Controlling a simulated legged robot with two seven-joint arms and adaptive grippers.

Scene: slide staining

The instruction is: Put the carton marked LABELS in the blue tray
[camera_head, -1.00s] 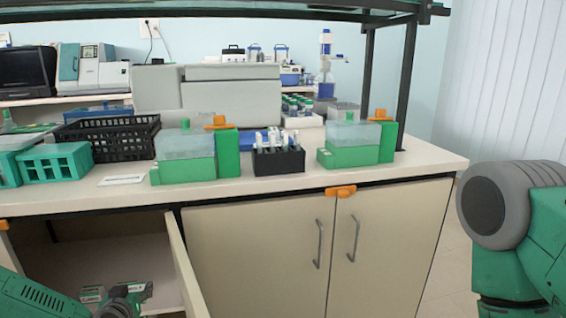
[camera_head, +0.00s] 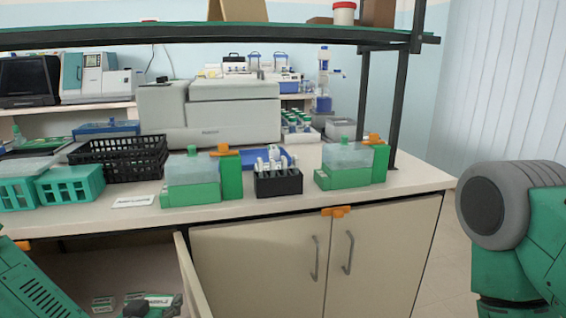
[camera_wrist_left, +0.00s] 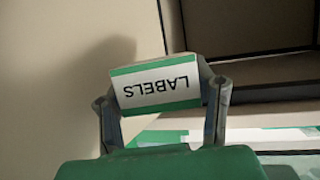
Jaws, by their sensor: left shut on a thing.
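The white and green carton marked LABELS (camera_wrist_left: 157,85) is between the fingers of my left gripper (camera_wrist_left: 162,108) in the left wrist view, its lettering upside down. My left gripper (camera_head: 142,308) is shut on it. In the head view the gripper is inside the open drawer at the bottom left, and the carton (camera_head: 160,300) partly shows beside it. My right gripper is not in view.
Other cartons (camera_head: 103,303) lie in the drawer, whose side wall (camera_head: 189,275) stands at the gripper's right. A shelf (camera_head: 200,35) runs above the counter.

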